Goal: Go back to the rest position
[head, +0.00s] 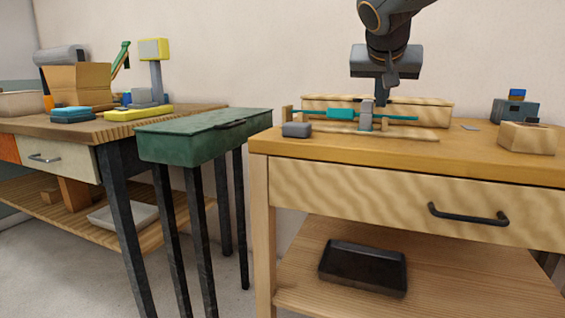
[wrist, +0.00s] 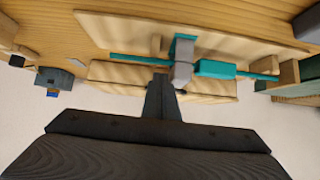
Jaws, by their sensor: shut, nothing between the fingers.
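My gripper (head: 386,99) is shut and empty, pointing down above the back of the right workbench. In the wrist view its closed fingers (wrist: 161,76) overlap the long pale wooden box (wrist: 215,88). Whether they touch it I cannot tell. A teal rod (head: 400,117) with a thicker teal sleeve (head: 341,114) lies level on a low wooden stand (head: 410,134). A grey upright piece (head: 366,106) stands at its middle. In the wrist view the teal sleeve (wrist: 215,69) and grey piece (wrist: 182,72) show just beyond the fingertips.
The long box (head: 435,111) stands behind the stand. A grey block (head: 297,130) sits at the bench's left, a small wooden box (head: 528,138) and blue-grey device (head: 515,110) at its right. A green case (head: 190,139) on dark legs stands left, beside a cluttered second bench (head: 75,129).

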